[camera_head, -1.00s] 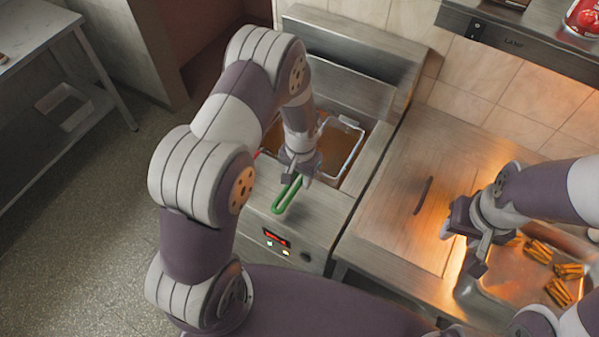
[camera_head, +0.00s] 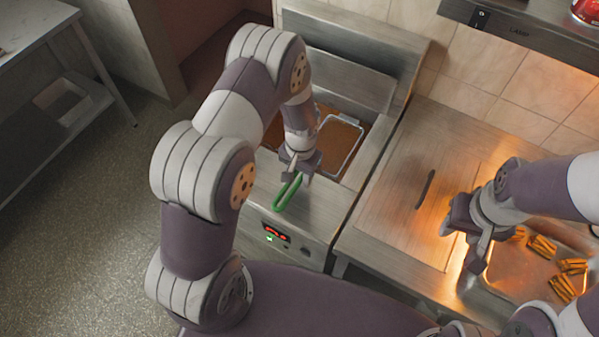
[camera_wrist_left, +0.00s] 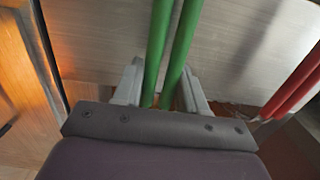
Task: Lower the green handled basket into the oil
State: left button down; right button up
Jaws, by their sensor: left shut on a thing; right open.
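The green handle (camera_head: 287,194) of the basket sticks out toward the front of the fryer, over its steel top. My left gripper (camera_head: 299,176) is shut on it. The left wrist view shows the green handle (camera_wrist_left: 160,50) as two bars between the fingers (camera_wrist_left: 162,88). The basket's wire rim (camera_head: 354,151) lies in the fryer well, about level with the brown oil (camera_head: 332,136). The rest of the basket is hidden by my arm and the oil. My right gripper (camera_head: 461,247) is open and empty over the counter at the right.
A red handle (camera_wrist_left: 298,84) lies beside the green one in the left wrist view. A fryer panel (camera_head: 277,234) with a red display and green light faces front. A tray (camera_head: 515,285) of fries sits at the right. The raised steel back stands behind the well.

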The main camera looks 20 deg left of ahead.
pick_arm(q)
jog(key=shift+f, duration=0.25)
jog(key=c, duration=0.5)
grip_release()
jog(key=shift+c, duration=0.2)
jog(key=shift+r, duration=0.1)
jog(key=shift+r, duration=0.35)
notch_tip(320, 180, up, 12)
jog(key=b, duration=0.3)
jog(key=s+a+r+n+t+b, duration=0.1)
jog(key=s+r+n+t, duration=0.1)
jog(key=s, duration=1)
jog(key=shift+s+a+b, duration=0.2)
jog(key=shift+a+b, duration=0.1)
